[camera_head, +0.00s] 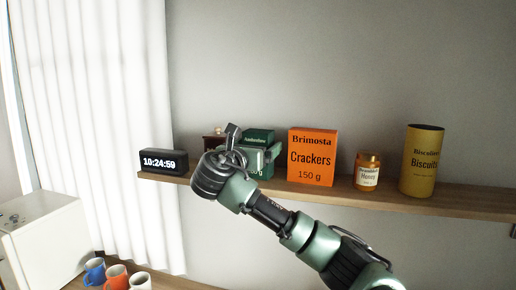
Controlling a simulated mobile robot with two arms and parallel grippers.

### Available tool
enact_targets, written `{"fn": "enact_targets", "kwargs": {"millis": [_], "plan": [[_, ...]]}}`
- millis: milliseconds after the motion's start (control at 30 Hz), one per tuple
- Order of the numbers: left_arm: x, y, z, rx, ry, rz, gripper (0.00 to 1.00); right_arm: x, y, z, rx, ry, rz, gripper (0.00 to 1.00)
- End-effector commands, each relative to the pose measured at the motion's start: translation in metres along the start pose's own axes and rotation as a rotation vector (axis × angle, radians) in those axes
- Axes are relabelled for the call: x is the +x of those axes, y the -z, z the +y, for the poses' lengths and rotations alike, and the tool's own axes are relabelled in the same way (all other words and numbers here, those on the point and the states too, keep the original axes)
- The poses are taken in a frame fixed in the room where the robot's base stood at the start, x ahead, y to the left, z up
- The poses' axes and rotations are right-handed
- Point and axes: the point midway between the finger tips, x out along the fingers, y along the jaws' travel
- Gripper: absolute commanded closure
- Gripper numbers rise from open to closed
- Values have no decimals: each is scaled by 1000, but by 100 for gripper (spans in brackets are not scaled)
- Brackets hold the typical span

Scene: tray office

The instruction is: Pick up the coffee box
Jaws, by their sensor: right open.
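My right arm comes in from the lower right, and its gripper (233,138) is open in front of the shelf. Behind it stands a green box (258,136) with small lettering, partly covered by the gripper and wrist. A dark brown thing (212,142) shows just left of the gripper, mostly hidden by my wrist. I cannot read the word coffee on either, so I cannot tell which is the coffee box. I cannot tell whether the gripper touches them. My left gripper is not in view.
On the wooden shelf (455,199) stand a black clock (163,161), an orange crackers box (312,158), a honey jar (367,172) and a yellow biscuits tin (421,161). Below left are a white appliance (45,240) and several mugs (116,277). A curtain (105,120) hangs left.

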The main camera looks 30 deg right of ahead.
Motion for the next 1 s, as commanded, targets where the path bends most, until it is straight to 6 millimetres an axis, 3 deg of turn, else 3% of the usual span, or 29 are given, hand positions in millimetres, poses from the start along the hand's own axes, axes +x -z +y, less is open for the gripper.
{"fn": "enact_targets", "kwargs": {"millis": [33, 100, 267, 500, 567, 700, 800, 1000], "plan": [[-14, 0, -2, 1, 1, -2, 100, 9, -4, -2, -4, 6, 3, 6], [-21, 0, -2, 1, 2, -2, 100, 19, -1, -2, -3, 5, 2, 6], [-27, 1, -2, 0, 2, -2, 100, 34, 2, -1, -1, 3, 1, 6], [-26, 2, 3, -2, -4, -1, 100, 36, 4, -1, 1, 1, 0, 6], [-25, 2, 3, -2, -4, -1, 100, 36, 4, -1, 1, 1, 0, 20], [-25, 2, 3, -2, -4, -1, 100, 36, 4, -1, 1, 1, 0, 59], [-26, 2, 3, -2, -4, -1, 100, 36, 3, -1, 2, 1, -1, 83], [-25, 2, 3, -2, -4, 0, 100, 36, 3, -1, 1, 2, 0, 83]]}}
